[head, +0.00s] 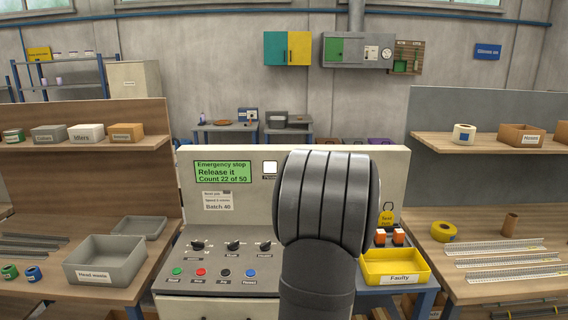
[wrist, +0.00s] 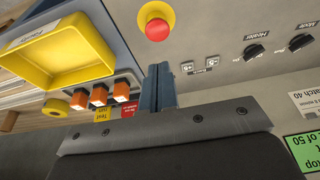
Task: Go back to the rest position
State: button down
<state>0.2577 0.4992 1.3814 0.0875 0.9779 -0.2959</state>
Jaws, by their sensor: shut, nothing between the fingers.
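My gripper (wrist: 159,76) shows in the wrist view with its two blue-grey fingers shut together and nothing between them. It is over the control panel (wrist: 225,75). A red emergency stop button (wrist: 158,29) on a yellow base lies just beyond the fingertips, apart from them in the picture. In the head view my dark arm rises in front of the panel (head: 235,272) and hides the gripper and the button. The green display (head: 222,172) reads "Emergency stop, Release it, Count 22 of 50".
A yellow "Faulty" tray (head: 394,280) stands right of the panel, with orange blocks (wrist: 98,97) beside it. A grey "Head mome" tray (head: 105,270) is at left. Wooden benches with shelves flank the panel. Knobs (head: 232,245) and coloured buttons (head: 225,272) line its front.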

jog(key=x, duration=0.5)
jog(key=s+x, duration=0.1)
jog(key=x, duration=0.2)
jog(key=shift+f, duration=0.1)
jog(key=c, duration=1.3)
grip_release()
jog(key=o, duration=0.4)
jog(key=shift+a+r+n, duration=0.2)
jog(key=shift+r+n, duration=0.2)
jog(key=shift+r, duration=0.05)
jog(key=o, duration=0.9)
jog(key=r+n, duration=0.1)
jog(key=n, duration=0.1)
jog(key=s+a+r+n, duration=0.1)
jog(key=r+n, duration=0.3)
jog(key=shift+s+a+r+h, duration=0.25)
jog(key=shift+s+h, duration=0.1)
jog(key=shift+h, duration=0.05)
jog(key=s+a+r+n+h, duration=0.15)
jog(key=s+r+n, duration=0.25)
jog(key=r+n, duration=0.5)
jog(key=w+d+f+n, duration=0.1)
jog(key=w+f, duration=0.2)
jog(key=f, duration=0.6)
jog(key=shift+d+f+n+t, duration=0.25)
jog(key=shift+f+n+t, duration=0.05)
jog(key=shift+f+n, duration=0.1)
